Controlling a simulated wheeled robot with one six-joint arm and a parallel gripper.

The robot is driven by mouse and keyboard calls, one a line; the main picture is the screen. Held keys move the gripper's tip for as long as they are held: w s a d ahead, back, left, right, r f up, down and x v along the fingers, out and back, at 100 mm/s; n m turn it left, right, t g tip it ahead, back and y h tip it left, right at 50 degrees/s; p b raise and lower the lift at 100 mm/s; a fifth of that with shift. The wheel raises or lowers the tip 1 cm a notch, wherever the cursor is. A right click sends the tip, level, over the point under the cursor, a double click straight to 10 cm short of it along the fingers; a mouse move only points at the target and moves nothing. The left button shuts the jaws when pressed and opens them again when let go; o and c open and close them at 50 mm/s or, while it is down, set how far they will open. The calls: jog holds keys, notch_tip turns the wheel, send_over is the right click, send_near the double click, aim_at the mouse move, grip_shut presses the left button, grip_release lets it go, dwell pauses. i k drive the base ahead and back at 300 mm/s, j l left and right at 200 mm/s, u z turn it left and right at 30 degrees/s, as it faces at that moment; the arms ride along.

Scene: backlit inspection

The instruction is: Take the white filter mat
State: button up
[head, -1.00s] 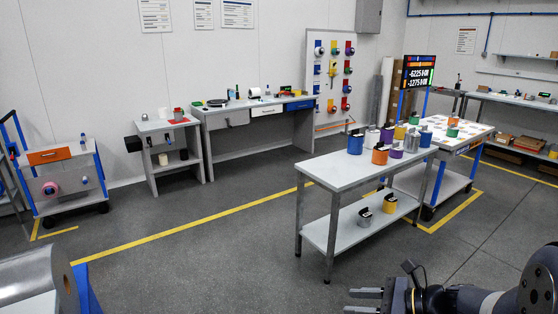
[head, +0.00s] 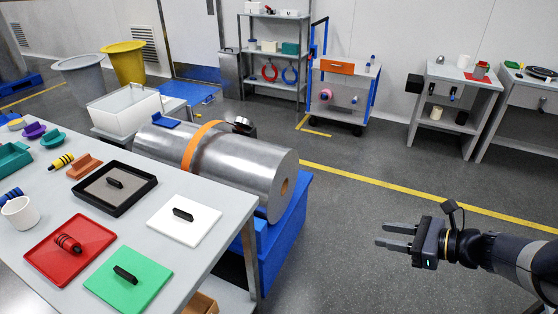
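The white filter mat (head: 200,228) lies flat near the right edge of a grey table (head: 208,275), with a short black grip piece (head: 183,215) on top. It lies to the right of a black-rimmed tray and behind a green mat. My gripper (head: 384,235) is at the right of the view, off the table, well to the right of the white mat. Its two fingers point left and are apart with nothing between them.
On the table are a black-rimmed tray (head: 89,192), a red mat (head: 42,255), a green mat (head: 142,290) and a white cup (head: 20,213). A large metal cylinder (head: 235,163) on a blue stand (head: 285,225) sits behind the table. Open floor lies around my gripper.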

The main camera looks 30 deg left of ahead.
aim_at(186, 221)
jog(key=i+u, duration=0.25)
jog(key=i, duration=0.25)
jog(key=i+u, duration=0.2)
jog(key=i, duration=0.25)
jog(key=i+l+u, duration=0.25)
jog(key=i, duration=0.2)
jog(key=i+u, duration=0.15)
jog(key=u, duration=0.3)
jog(key=i+u, duration=0.2)
jog(key=u, duration=0.25)
jog(key=i+l+u, duration=0.1)
jog(key=u, duration=0.35)
jog(key=i+l+u, duration=0.2)
jog(key=u, duration=0.2)
jog(key=i+l+u, duration=0.1)
jog(key=u, duration=0.35)
jog(key=i+l+u, duration=0.2)
jog(key=u, duration=0.25)
jog(key=i+l, duration=0.05)
jog(key=i, duration=0.05)
